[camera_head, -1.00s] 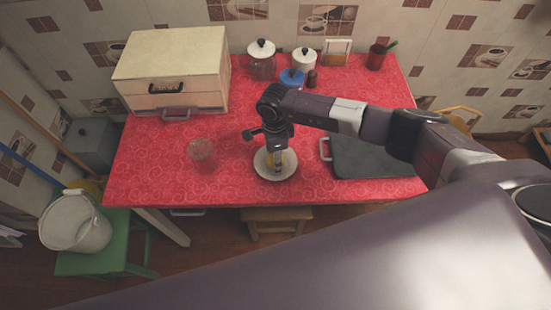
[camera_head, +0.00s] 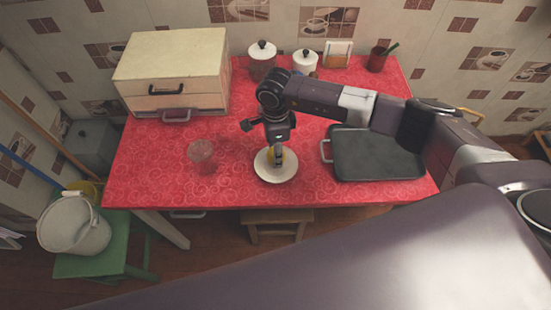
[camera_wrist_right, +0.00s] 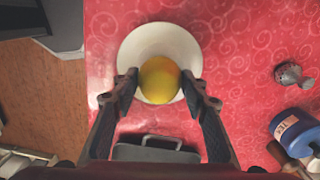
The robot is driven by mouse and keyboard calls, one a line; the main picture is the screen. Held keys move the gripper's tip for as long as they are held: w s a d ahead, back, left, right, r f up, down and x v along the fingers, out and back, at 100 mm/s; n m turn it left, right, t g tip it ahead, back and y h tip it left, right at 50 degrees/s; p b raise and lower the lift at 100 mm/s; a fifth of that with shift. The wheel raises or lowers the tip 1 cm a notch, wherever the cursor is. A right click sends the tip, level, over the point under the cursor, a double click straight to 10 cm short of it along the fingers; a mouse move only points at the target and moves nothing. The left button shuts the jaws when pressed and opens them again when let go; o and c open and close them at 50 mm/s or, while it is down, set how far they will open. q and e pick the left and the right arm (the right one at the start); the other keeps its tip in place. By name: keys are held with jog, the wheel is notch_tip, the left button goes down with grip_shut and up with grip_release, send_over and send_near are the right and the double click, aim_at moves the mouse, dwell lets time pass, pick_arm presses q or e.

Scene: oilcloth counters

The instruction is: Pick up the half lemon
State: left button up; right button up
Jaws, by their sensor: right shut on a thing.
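The yellow half lemon (camera_wrist_right: 159,82) is between the fingertips of my right gripper (camera_wrist_right: 160,86) in the right wrist view. The gripper is shut on it. In the head view the right gripper (camera_head: 277,158) points down over the white plate (camera_head: 283,176), and a little of the lemon shows yellow beside the fingers. The plate lies near the front edge of the table, and its rim also shows behind the lemon in the wrist view (camera_wrist_right: 136,48). The gap between lemon and plate is hard to judge. My left gripper is not in view.
A dark tray (camera_head: 375,155) lies right of the plate. A clear glass (camera_head: 202,155) stands to the left, a cream bread box (camera_head: 172,75) at the back left. White-lidded jars (camera_head: 262,55) stand at the back. Red tabletop is free around the glass.

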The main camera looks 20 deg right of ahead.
notch_tip(320, 180, up, 15)
jog(key=b, duration=0.3)
jog(key=shift+r, duration=0.2)
